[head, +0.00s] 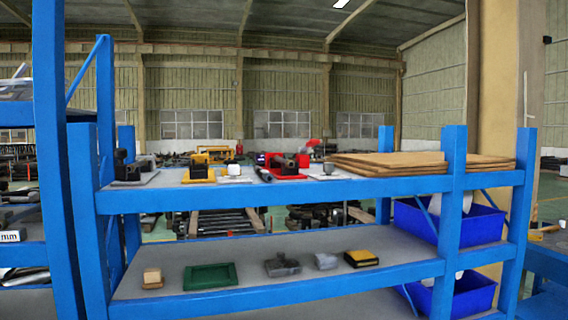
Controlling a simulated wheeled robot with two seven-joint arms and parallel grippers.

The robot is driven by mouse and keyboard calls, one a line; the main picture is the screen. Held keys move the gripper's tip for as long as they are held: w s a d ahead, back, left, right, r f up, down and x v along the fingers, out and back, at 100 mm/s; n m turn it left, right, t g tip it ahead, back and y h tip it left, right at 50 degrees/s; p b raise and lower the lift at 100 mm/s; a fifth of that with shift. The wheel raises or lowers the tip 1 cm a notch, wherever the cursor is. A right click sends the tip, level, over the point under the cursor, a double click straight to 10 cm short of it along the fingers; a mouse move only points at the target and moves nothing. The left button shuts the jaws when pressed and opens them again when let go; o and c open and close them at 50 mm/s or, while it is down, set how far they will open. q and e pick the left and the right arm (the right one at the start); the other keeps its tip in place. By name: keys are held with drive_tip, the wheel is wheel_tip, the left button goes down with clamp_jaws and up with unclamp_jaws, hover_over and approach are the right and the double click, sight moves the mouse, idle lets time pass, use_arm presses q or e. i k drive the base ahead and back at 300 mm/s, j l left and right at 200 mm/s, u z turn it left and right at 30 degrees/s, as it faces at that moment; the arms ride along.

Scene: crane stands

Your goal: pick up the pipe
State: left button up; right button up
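A short dark cylinder that looks like the pipe (264,174) lies on the upper board of the blue shelf (290,192), near its middle. It points roughly toward me, with its near end close to the front rail. A red tray with a dark tool (287,168) is just to its right. A small white block (234,171) is to its left. Neither of my grippers is in view.
A yellow-based tool (199,172) and a dark tool (127,172) stand farther left on the upper board. Flat brown cardboard (390,163) covers its right part. Blue posts (452,190) flank the shelf. The lower board holds a green tray (210,276) and several small parts.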

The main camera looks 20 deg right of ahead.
sight(290, 163)
drive_tip(key=u, duration=1.3)
drive_tip(key=z, duration=1.8)
drive_tip(key=i+l, duration=0.15)
drive_tip(key=l, duration=0.25)
drive_tip(key=i+l, duration=0.15)
drive_tip(key=l, duration=0.25)
drive_tip(key=i+l, duration=0.15)
drive_tip(key=l, duration=0.25)
drive_tip(key=i+l, duration=0.15)
drive_tip(key=l, duration=0.25)
drive_tip(key=i+l, duration=0.15)
drive_tip(key=l, duration=0.25)
